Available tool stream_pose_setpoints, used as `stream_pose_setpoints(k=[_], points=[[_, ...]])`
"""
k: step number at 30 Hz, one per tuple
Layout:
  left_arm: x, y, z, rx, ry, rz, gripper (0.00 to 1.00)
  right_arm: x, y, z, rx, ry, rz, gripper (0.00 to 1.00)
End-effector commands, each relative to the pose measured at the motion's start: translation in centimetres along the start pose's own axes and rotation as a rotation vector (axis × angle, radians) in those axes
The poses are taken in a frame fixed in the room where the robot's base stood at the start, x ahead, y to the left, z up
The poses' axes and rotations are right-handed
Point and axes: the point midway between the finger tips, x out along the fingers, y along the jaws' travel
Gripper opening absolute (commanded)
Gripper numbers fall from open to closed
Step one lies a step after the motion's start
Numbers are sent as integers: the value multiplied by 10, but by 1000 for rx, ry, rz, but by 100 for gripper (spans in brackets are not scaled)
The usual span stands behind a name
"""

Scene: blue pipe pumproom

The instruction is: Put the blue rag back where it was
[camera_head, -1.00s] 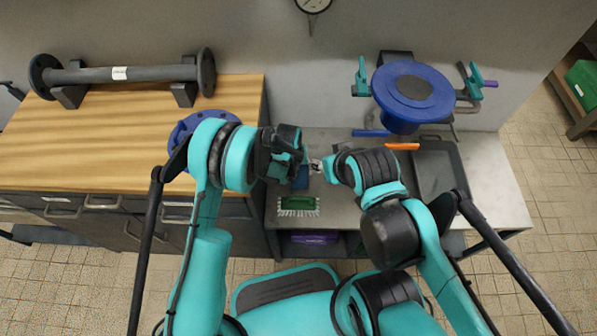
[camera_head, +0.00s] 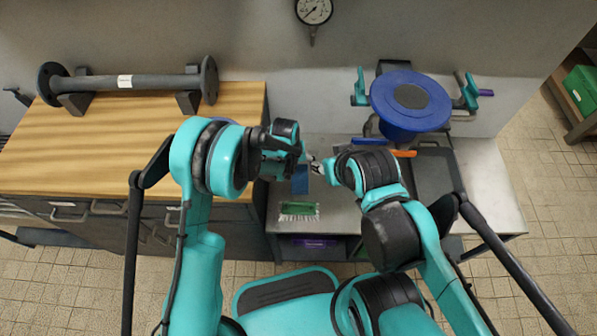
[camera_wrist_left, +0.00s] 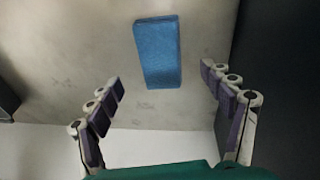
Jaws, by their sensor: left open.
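The blue rag (camera_head: 301,181) lies on the grey bench, partly hidden by my left arm in the head view. In the left wrist view the rag (camera_wrist_left: 158,52) is a flat blue rectangle, clear of both fingers. My left gripper (camera_head: 301,160) is just beyond the rag in the head view, its fingers mostly hidden by its wrist.
A green brush (camera_head: 298,211) lies near the bench front. A blue flanged part (camera_head: 410,105), an orange-handled tool (camera_head: 404,153) and a dark tray (camera_head: 436,178) are to the right. A wooden-topped cabinet (camera_head: 80,150) with a pipe (camera_head: 130,81) stands left.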

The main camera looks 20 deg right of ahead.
Motion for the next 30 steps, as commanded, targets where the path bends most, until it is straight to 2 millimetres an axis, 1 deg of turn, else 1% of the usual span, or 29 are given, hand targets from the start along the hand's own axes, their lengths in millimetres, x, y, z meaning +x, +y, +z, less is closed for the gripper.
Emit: stream_pose_setpoints(k=[1,3,6,9,13,30], points=[[-15,0,0,-1,0,0,81,-6,0,-4,0,0,0,40],[-28,0,0,-1,0,0,81,-10,0,-7,0,0,0,40],[-42,0,0,-1,0,0,81,-13,0,-10,0,0,0,40],[-50,0,0,-1,0,0,81,-15,0,-11,0,0,0,40],[-53,0,0,-1,0,0,81,-16,0,-11,0,0,0,40],[-53,0,0,0,0,0,81,-15,0,-11,0,0,0,40]])
